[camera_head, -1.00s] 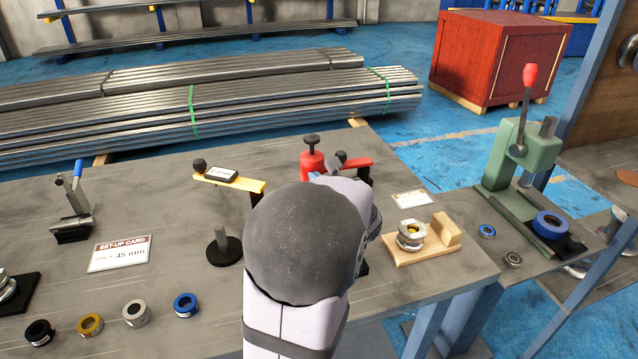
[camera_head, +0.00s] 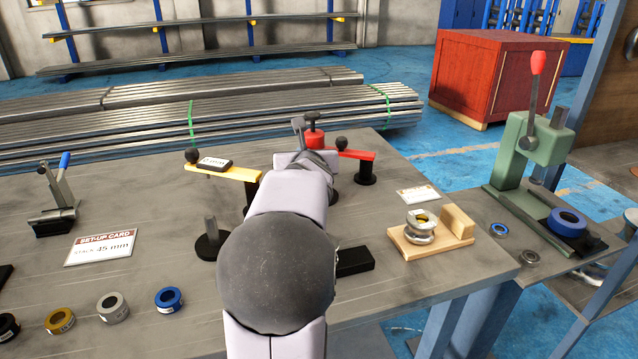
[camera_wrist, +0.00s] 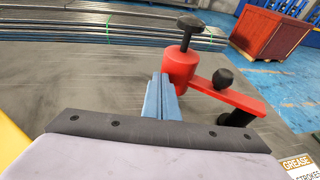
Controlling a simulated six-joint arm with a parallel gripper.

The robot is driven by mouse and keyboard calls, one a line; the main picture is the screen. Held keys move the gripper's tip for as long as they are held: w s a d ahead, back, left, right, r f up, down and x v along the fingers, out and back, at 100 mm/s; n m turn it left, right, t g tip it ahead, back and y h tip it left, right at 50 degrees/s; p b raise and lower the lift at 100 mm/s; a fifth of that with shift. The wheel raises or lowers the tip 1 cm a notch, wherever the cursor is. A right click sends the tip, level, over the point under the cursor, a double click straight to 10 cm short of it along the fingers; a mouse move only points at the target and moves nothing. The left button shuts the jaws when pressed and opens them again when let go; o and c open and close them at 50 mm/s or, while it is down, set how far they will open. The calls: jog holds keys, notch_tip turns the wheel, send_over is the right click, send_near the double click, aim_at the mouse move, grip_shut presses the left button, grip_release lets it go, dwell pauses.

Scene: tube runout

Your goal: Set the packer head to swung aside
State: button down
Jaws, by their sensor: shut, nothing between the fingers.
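I take the packer head to be the red swing arm (camera_head: 357,154) with a red cylinder (camera_head: 314,139) and a black knob on top. In the wrist view the red cylinder (camera_wrist: 180,66) is at the arm's far left end. The red arm (camera_wrist: 222,92) runs right to a dark post and carries a black ball handle (camera_wrist: 222,78). My gripper (camera_wrist: 160,80) is shut and empty, its blue fingers appearing just left of the cylinder; I cannot tell whether they touch it. In the head view my wrist hides part of the red arm's front.
A yellow swing arm (camera_head: 232,172) with a small display stands close to my gripper's left. A wooden block with metal rings (camera_head: 420,229) and a card (camera_head: 418,194) are to the right. Several collars lie at front left. The green press (camera_head: 540,150) stands further right.

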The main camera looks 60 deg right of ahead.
aim_at(306, 139)
jog(key=shift+w+d+f+m+g+h+b, duration=0.4)
jog(key=shift+d+m+g+b, duration=0.2)
jog(key=shift+b, duration=1.1)
jog(key=shift+w+d+f+m+g+h+b, duration=0.25)
jog(key=shift+w+d+m+g+b, duration=0.35)
jog(key=shift+b, duration=1.05)
jog(key=shift+d+r+m+g+h+b, duration=0.2)
jog(key=shift+m+g+b, duration=0.1)
jog(key=shift+g+b, duration=0.25)
jog(key=shift+d+r+m+g+h+b, duration=0.15)
jog(key=shift+m+g+b, duration=0.15)
jog(key=shift+g+b, duration=0.2)
jog(key=shift+w+d+r+m+g, duration=0.2)
jog(key=shift+d+r+m+g, duration=0.1)
jog(key=shift+d+m+g, duration=0.35)
jog(key=shift+d+r+m+g+p, duration=0.1)
jog(key=shift+d+m+g+p, duration=0.2)
jog(key=shift+p, duration=0.2)
jog(key=shift+w+d+p, duration=0.2)
jog(key=shift+d+p, duration=0.5)
jog(key=shift+r, duration=0.15)
notch_tip(306, 139, up, 10)
jog(key=p, duration=0.6)
jog(key=shift+f, duration=0.2)
